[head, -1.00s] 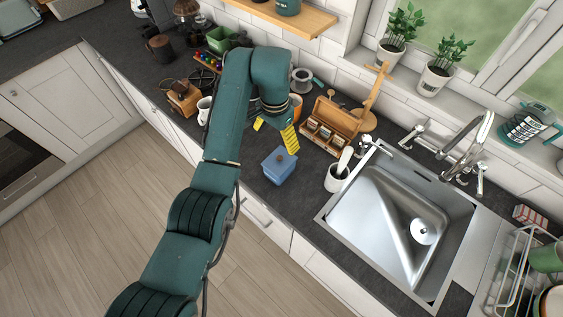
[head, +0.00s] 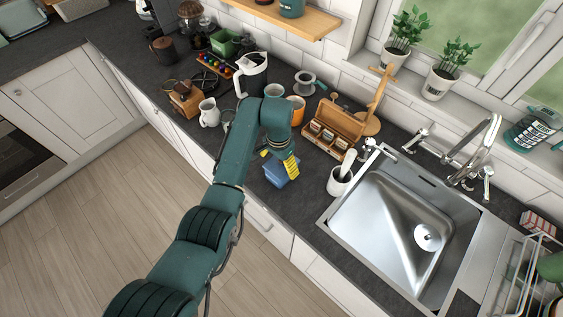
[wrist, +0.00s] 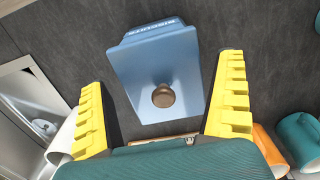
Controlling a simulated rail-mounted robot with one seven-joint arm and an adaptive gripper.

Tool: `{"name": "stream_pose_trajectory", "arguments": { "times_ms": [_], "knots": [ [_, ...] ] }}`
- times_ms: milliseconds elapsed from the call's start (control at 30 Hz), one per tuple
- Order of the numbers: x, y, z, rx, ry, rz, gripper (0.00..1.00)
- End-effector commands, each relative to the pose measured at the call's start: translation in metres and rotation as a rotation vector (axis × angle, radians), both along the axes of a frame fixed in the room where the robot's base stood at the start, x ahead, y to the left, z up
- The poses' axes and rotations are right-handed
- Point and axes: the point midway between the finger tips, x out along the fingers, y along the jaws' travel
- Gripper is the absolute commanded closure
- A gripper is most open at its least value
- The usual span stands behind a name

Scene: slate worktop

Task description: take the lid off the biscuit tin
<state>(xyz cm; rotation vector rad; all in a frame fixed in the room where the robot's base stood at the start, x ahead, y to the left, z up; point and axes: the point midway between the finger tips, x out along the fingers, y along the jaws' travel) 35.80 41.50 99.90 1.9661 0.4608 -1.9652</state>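The biscuit tin (head: 279,176) is a blue box with lettering on its side, standing on the worktop left of the sink. In the wrist view the tin (wrist: 158,62) sits between my fingers, with a round brown knob (wrist: 163,96) on its blue lid (wrist: 150,78). My gripper (head: 281,163) is over the tin and points down at it. Its yellow fingers are wide apart, with clear space on both sides of the knob, as the wrist view of my gripper (wrist: 162,75) shows. I cannot tell the exact height of the fingertips above the lid. In the head view my gripper hides part of the lid.
A white mortar with pestle (head: 339,181) stands right of the tin, before the sink (head: 400,225). A wooden box of packets (head: 332,130) is behind. An orange mug (head: 297,108) and a white jug (head: 209,113) stand behind and left. Bare worktop surrounds the tin.

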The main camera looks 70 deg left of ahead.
Motion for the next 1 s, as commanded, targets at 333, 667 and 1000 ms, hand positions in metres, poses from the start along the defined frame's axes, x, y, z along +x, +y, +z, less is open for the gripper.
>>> {"name": "stream_pose_trajectory", "arguments": {
  "times_ms": [333,667,1000],
  "knots": [
    [0.0,0.0,0.0,0.0,0.0,0.0,0.6],
    [0.0,0.0,0.0,0.0,0.0,0.0,0.6],
    [0.001,0.001,0.063,0.004,-0.002,0.0,0.6]
  ]
}}
